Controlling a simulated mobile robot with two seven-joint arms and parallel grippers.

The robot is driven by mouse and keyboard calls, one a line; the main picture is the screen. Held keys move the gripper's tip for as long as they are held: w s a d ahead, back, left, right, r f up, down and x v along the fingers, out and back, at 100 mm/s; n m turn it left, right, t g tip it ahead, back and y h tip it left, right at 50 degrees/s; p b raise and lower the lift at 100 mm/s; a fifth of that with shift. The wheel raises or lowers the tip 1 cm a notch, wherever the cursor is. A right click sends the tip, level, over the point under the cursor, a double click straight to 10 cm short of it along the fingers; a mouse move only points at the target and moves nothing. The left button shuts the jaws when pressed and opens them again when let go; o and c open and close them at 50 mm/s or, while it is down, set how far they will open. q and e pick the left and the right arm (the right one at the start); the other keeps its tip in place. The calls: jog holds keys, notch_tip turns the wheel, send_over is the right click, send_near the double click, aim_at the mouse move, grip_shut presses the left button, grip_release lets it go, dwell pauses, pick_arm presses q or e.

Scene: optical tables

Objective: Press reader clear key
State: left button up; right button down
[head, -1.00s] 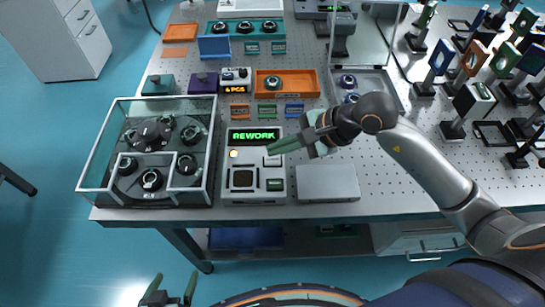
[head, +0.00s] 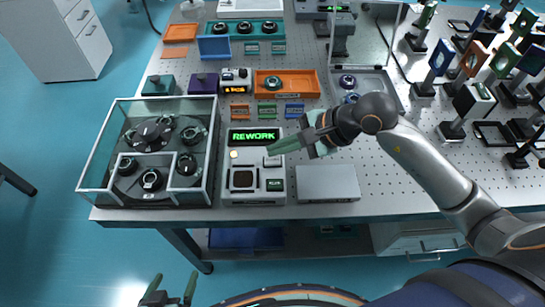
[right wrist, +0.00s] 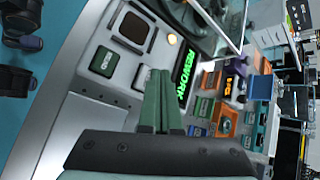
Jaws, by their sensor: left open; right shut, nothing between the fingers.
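The reader (head: 240,197) is a pale box near the table's front edge, with a lit green REWORK display (head: 254,136). It has a pale key (head: 272,161), a dark green key (head: 274,184), a dark square window (head: 242,179) and a lit yellow lamp (head: 234,154). My left gripper (head: 170,291) is open, low in front of the table.
A glass-walled case (head: 84,172) with round dark parts stands left of the reader. A plain grey box (head: 328,183) lies right of it. Small coloured label blocks (head: 267,111) and an orange tray (head: 312,83) are behind. Optics on posts crowd the right side.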

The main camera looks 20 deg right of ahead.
aim_at(278, 160)
dwell(0.5)
jog(key=shift+f+b, duration=0.4)
jog(key=shift+b, duration=0.25)
jog(key=shift+f+b, duration=0.45)
jog(key=shift+b, duration=0.1)
dwell(0.5)
jog(key=shift+r+p, duration=0.4)
jog(key=shift+r, duration=0.45)
jog(key=shift+r+p, duration=1.5)
jog(key=shift+r, duration=1.05)
